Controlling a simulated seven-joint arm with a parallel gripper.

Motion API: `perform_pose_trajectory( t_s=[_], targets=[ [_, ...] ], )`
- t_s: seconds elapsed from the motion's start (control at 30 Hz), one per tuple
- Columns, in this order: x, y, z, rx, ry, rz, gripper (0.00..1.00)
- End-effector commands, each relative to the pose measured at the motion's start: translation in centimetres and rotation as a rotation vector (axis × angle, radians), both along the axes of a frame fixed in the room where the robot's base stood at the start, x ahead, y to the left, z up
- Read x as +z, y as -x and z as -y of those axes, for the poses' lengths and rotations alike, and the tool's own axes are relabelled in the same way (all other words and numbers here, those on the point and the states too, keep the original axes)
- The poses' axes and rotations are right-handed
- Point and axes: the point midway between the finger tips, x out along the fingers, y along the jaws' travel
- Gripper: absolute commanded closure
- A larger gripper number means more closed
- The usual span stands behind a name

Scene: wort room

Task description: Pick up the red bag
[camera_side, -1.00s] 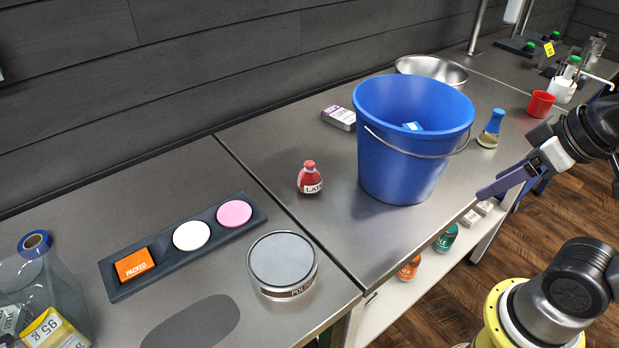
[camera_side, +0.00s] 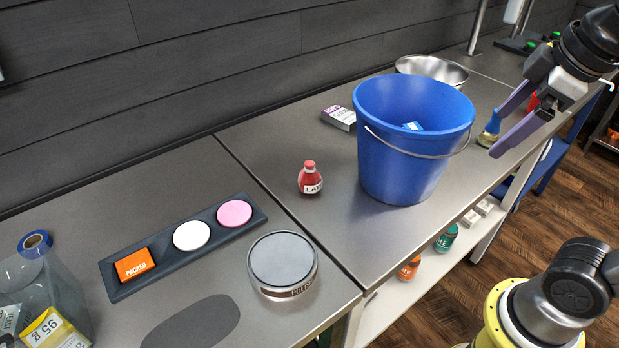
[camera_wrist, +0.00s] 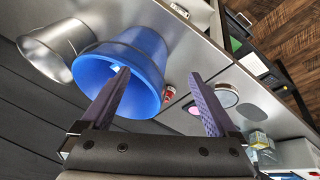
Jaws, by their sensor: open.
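The red bag (camera_side: 310,178), small with a tied neck and a white label, stands upright on the steel bench left of the blue bucket. In the wrist view, the red bag (camera_wrist: 169,93) shows small beside the bucket's rim, between my fingers. My gripper (camera_side: 493,133) is open and empty, at the right of the side view, to the right of the bucket and well apart from the bag. In the wrist view, the two purple fingers of my gripper (camera_wrist: 160,80) are spread wide.
The tall blue bucket (camera_side: 395,165) with a wire handle stands between my gripper and the bag. A round tin (camera_side: 282,264) and a dark tray (camera_side: 125,287) lie left; bench around the bag is clear.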

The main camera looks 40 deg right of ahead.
Motion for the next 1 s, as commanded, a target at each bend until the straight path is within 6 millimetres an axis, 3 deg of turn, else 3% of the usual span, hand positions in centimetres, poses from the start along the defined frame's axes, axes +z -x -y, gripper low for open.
perform_pose_trajectory(
  t_s=[0.2, 0.47, 0.63, 0.77, 1.0],
  targets=[
    [4.7, -7.0, -0.6, 0.241, 0.144, -0.134, 0.06],
    [6.0, -15.9, -3.3, 0.482, 0.269, -0.289, 0.06],
    [4.3, -21.4, -6.3, 0.612, 0.331, -0.387, 0.06],
    [1.6, -25.2, -9.3, 0.695, 0.371, -0.460, 0.06],
    [-5.6, -29.9, -15.0, 0.789, 0.421, -0.558, 0.06]
  ],
)
